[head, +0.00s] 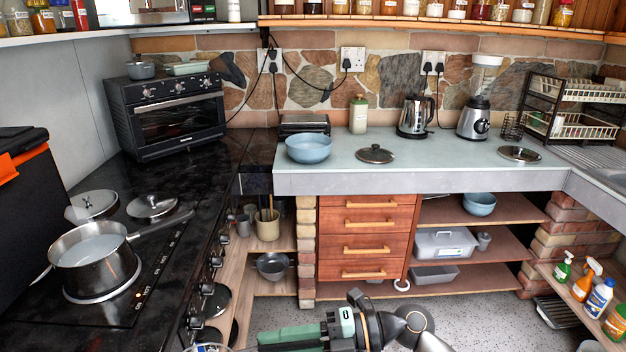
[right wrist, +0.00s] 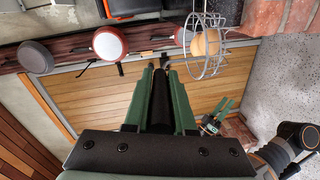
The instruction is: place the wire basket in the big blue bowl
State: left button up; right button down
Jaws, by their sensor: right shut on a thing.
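The big blue bowl (head: 309,148) stands upright on the pale counter in the head view, and its inside looks empty. The wire basket (right wrist: 192,68) is at the fingertips of my right gripper (right wrist: 164,62), which is shut on its near side. A round tan-orange thing (right wrist: 207,42) shows through the wires. In the head view my right gripper (head: 245,346) is low at the bottom edge, well below and nearer than the bowl; the basket is mostly cut off there. A small green-fingered gripper (right wrist: 222,110), apparently my left one, shows in the right wrist view, too small to judge.
A pot lid (head: 375,154) lies right of the bowl, and a toaster (head: 304,124) stands behind it. A smaller blue bowl (head: 479,204) is on a shelf below. A steel pan (head: 95,260) sits on the hob at left. Floor (head: 470,315) before the drawers is clear.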

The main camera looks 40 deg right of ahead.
aim_at(320, 162)
jog(key=l, duration=0.3)
jog(key=k+l+z, duration=0.1)
jog(key=l, duration=0.2)
jog(key=l+z, duration=0.1)
jog(key=l, duration=0.55)
jog(key=i+l+z, duration=0.2)
jog(key=i+l, duration=0.25)
jog(key=i+l+z, duration=0.25)
jog(key=i, duration=0.6)
jog(key=j, duration=0.1)
